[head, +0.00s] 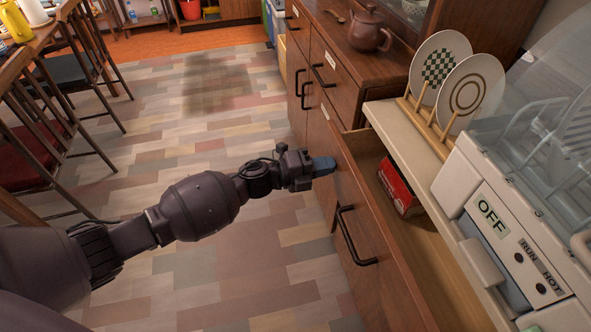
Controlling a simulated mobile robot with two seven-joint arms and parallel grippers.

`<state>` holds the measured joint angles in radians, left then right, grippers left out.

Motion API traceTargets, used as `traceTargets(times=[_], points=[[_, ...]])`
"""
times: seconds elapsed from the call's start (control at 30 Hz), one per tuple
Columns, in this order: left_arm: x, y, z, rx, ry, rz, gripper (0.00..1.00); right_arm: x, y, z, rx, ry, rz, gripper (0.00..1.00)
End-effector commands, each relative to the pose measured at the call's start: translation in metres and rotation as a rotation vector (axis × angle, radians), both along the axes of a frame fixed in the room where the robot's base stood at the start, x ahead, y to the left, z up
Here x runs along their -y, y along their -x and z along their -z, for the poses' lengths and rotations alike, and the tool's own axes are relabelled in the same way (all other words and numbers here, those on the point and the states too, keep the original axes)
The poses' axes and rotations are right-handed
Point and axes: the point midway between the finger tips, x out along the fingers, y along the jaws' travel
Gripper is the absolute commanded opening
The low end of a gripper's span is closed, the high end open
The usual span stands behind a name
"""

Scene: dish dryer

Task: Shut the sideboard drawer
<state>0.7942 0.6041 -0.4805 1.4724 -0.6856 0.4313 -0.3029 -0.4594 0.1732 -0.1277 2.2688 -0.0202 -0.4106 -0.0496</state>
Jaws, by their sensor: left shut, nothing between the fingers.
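The sideboard (377,63) is dark wood with black bar handles. Its near drawer (384,272) is pulled out, with its front standing away from the cabinet and its light wood inside showing. A red box (397,187) lies in the drawer. My left gripper (332,165) is shut and empty, with its blue-grey fingertips at the far upper part of the drawer front. I cannot tell whether they touch it. My right gripper is not in view.
A dish dryer (520,235) marked OFF stands on the light counter at the right. Two plates (470,92) stand in a wooden rack (428,128) behind it. A brown teapot (369,32) sits on the sideboard. Stools (70,85) stand at the left; the tiled floor between is clear.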

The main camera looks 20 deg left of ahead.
Motion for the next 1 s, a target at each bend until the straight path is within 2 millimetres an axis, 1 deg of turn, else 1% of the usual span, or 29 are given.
traceTargets(times=[0.03, 0.2, 0.4, 0.63, 1.0], points=[[0.012, -0.007, 0.001, 0.0, 0.001, 0.003, 0.0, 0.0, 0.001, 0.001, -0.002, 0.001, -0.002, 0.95], [0.043, -0.028, 0.002, -0.002, 0.003, 0.002, 0.0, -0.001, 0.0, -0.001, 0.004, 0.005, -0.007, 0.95], [0.068, -0.045, 0.002, -0.003, 0.001, 0.001, 0.0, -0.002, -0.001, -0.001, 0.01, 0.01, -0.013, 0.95], [0.081, -0.054, 0.001, -0.002, 0.0, 0.0, 0.0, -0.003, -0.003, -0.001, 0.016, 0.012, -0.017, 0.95], [0.084, -0.057, -0.002, 0.003, 0.002, -0.002, 0.0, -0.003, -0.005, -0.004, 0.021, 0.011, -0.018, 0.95]])
